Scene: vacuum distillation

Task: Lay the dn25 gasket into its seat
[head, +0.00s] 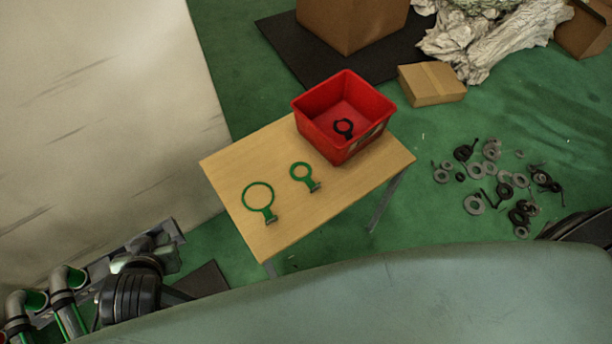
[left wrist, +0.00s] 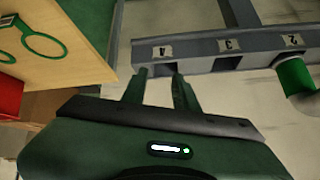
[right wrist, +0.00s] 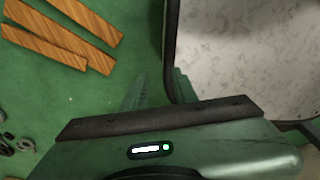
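Two flat green ring gaskets with tabs lie on the wooden table: a larger one (head: 271,214) at left and a smaller one (head: 315,186) to its right. A black ring with a tab (head: 344,134) lies inside the red bin. I cannot read which is dn25. The larger green ring also shows in the left wrist view (left wrist: 64,47). My left gripper (head: 160,247) is left of the table, beside a grey rail (left wrist: 200,66) with numbered labels; its fingers (left wrist: 160,76) are apart and empty. My right gripper (right wrist: 160,75) is open and empty. No seat is clearly visible.
The red bin (head: 366,141) stands on the far right of the table (head: 296,225). Green-and-grey pipes (head: 62,290) are at lower left. Loose rings and parts (head: 473,204) lie on the floor at right. A cardboard box (head: 431,84) is behind.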

